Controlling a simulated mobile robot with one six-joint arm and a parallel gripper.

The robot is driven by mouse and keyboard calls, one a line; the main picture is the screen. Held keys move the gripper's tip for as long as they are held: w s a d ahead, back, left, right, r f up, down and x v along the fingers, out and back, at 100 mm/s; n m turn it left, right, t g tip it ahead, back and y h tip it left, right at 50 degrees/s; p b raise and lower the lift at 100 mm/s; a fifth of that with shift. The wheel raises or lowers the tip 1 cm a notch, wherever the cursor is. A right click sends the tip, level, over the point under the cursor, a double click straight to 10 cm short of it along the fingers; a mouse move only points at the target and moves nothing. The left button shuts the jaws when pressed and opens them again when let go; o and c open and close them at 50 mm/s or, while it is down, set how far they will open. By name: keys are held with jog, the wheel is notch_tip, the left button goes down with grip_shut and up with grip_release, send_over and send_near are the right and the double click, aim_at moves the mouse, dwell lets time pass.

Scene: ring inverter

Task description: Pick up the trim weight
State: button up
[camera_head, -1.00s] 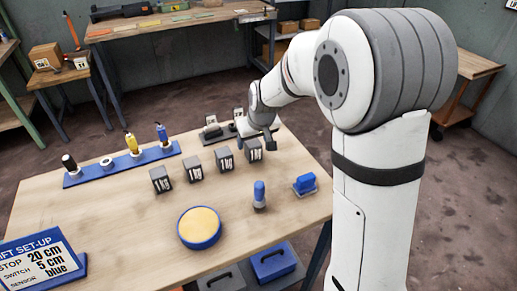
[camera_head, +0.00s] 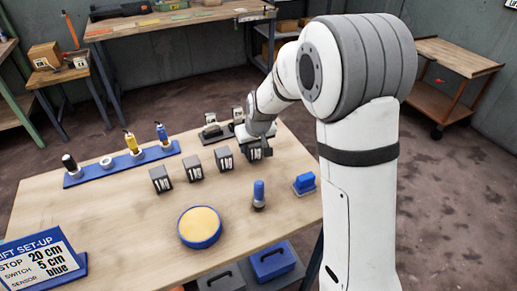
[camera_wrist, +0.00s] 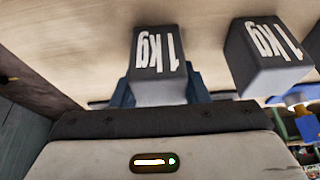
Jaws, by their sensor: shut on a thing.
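Several dark grey blocks marked 1 kg stand in a row on the wooden table; I take the rightmost, the trim weight (camera_head: 255,154), to be the task's object. My gripper (camera_head: 260,141) is at that block from behind and partly covers its top. In the wrist view the block (camera_wrist: 159,62) sits between the blue fingers of my gripper (camera_wrist: 160,88), which is shut on it. Its 1 kg label faces the camera, upside down. I cannot tell whether it is clear of the table. A second 1 kg block (camera_wrist: 265,55) is close beside, apart from the fingers.
A blue rack (camera_head: 108,170) with bottle-like items is at the left. A dark fixture (camera_head: 214,134) is behind the row. The table's right edge is close.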

grip_shut()
jog(key=shift+w+r, duration=0.1)
jog(key=shift+r, duration=0.05)
